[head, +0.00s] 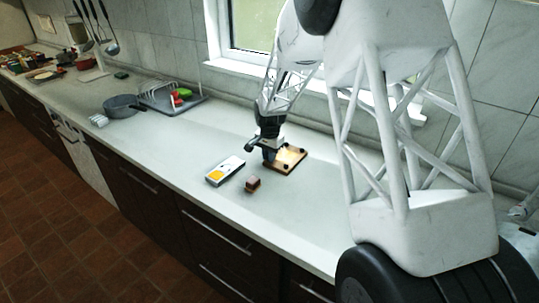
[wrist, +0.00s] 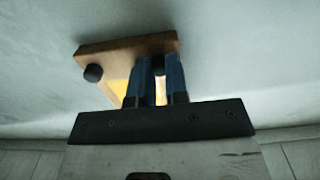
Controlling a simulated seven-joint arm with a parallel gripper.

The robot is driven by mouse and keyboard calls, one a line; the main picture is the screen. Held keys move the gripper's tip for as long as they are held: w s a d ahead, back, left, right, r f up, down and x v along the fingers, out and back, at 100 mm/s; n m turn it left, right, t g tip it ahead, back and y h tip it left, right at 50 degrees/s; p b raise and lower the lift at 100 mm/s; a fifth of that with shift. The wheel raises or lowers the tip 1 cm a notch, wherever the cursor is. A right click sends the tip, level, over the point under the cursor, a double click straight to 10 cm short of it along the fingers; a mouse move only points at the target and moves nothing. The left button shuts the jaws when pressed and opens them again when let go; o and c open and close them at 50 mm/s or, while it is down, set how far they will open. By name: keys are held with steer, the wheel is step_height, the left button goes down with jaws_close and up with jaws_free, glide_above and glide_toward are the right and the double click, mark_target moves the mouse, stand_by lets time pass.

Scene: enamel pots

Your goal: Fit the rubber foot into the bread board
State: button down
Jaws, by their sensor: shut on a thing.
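The bread board (head: 287,168) lies on the white counter below my gripper (head: 268,157), a brown board with a lighter patch and dark round feet near its corners. In the wrist view the board (wrist: 128,48) shows beyond the fingers, with one dark foot (wrist: 93,73) standing at its left corner. My gripper (wrist: 158,82) has its two blue fingers close together over the board, shut on a small dark piece, the rubber foot (wrist: 159,71). The fingers hide most of that foot. I cannot tell whether it touches the board or sits in a hole.
A white and yellow box (head: 225,171) and a small brown block (head: 253,184) lie left of and in front of the board. A grey pan (head: 126,105) and a rack (head: 160,92) stand farther left.

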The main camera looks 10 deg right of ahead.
steer(key=shift+f, duration=0.1)
steer(key=c, duration=1.1)
jaws_free()
steer(key=shift+o, duration=0.2)
steer(key=shift+r, duration=3.85)
steer(key=shift+r, duration=0.1)
